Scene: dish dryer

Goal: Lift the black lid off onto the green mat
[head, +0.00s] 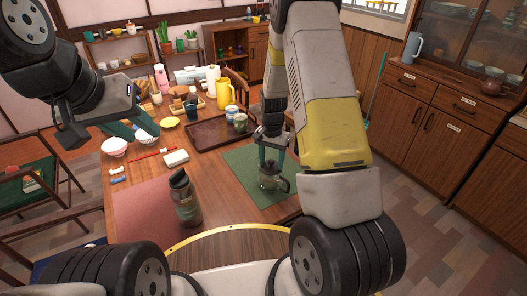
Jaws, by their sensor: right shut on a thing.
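A small glass pot with a dark side handle (272,184) stands upright on the green mat (246,158). My left gripper (138,131) is at the left, above the table's left edge near the bowls. The gap between its fingers is not clear.
A dark bottle (184,198) stands on the red mat (145,212). A brown tray (205,136) with cups (240,122) lies behind the green mat. A yellow jug (226,94) stands farther back. Bare mat shows around the pot.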

